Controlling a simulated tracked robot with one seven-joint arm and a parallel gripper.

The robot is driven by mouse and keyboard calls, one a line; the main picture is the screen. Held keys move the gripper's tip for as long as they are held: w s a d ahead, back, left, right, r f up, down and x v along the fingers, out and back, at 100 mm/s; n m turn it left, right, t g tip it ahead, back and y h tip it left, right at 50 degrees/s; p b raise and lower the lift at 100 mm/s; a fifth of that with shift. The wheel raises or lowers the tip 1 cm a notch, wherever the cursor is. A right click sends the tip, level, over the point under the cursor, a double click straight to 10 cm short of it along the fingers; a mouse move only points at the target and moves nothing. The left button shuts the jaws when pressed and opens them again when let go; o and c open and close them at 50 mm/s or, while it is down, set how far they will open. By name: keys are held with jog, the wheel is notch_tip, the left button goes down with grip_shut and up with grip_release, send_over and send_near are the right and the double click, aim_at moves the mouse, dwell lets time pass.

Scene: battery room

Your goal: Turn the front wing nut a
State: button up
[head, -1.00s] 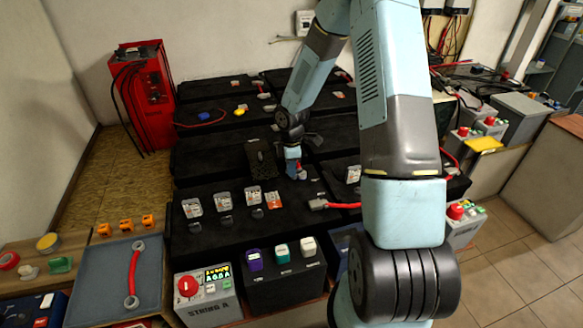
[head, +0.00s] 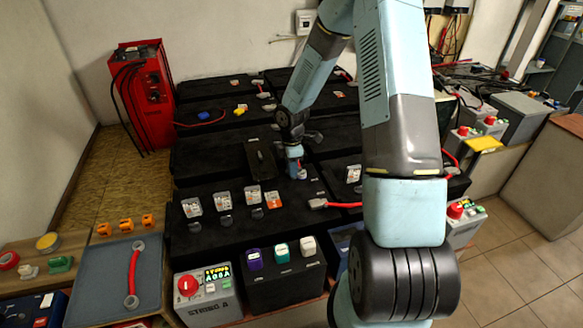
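My gripper (head: 298,172) points down onto the top of a black battery block (head: 185,240) in the middle of the head view. Its tips are at a small red and grey piece (head: 303,175), which may be a terminal. I cannot make out a wing nut or its letter there; the fingers cover that spot. The view is too small to show whether the fingers are open or shut on something. A red cable (head: 345,205) with a grey lug and red end lies to the right of the tips.
A dark plate (head: 261,160) is just left of my gripper. A grey control box (head: 207,295) with a red knob stands in front. A blue tray (head: 95,285) holds a red link.

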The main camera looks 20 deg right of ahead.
jog(key=shift+o, duration=1.1)
jog(key=shift+a, duration=0.1)
jog(key=shift+r, duration=0.1)
notch_tip(320, 180, up, 14)
jog(key=shift+f, duration=0.25)
